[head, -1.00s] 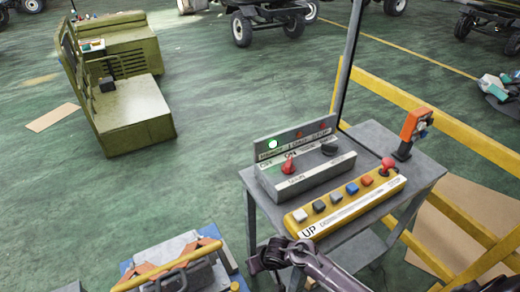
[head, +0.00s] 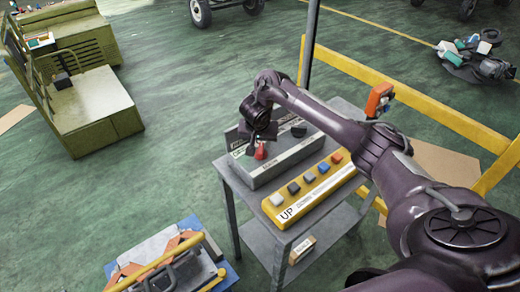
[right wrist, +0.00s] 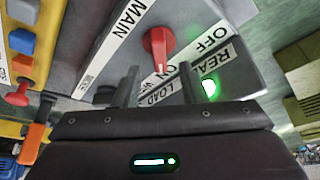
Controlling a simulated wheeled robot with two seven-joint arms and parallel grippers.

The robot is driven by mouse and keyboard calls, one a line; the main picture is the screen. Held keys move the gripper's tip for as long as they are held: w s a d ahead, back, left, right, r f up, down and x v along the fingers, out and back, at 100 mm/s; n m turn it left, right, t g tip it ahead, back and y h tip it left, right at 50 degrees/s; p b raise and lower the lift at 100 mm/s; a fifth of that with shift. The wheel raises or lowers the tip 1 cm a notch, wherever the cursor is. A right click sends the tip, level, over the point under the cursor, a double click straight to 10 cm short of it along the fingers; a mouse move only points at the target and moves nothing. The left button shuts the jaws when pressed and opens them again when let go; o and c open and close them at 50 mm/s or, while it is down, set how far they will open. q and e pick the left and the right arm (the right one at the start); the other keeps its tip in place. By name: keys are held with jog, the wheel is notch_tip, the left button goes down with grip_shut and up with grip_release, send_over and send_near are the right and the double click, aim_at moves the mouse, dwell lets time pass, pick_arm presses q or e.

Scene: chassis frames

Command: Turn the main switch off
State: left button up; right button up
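The main switch is a red rotary knob (head: 261,151) on a grey control box (head: 287,167). In the right wrist view the red knob (right wrist: 158,45) stands by the printed words MAIN, ON and OFF, and its narrow end points toward ON. My right gripper (head: 255,138) is over the box, close to the knob, and hides part of the panel. In the right wrist view its two fingers (right wrist: 161,88) are apart, with nothing between them; the knob lies just beyond their tips. My left gripper is not in view.
A green lamp (right wrist: 210,87) is lit beside the knob. A yellow button box (head: 312,193) stands in front of the grey box on the grey table (head: 345,222). An orange device (head: 379,100) and a yellow rail (head: 430,117) are behind to the right.

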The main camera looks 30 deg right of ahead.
aim_at(261, 148)
jog(key=x, duration=0.5)
grip_shut()
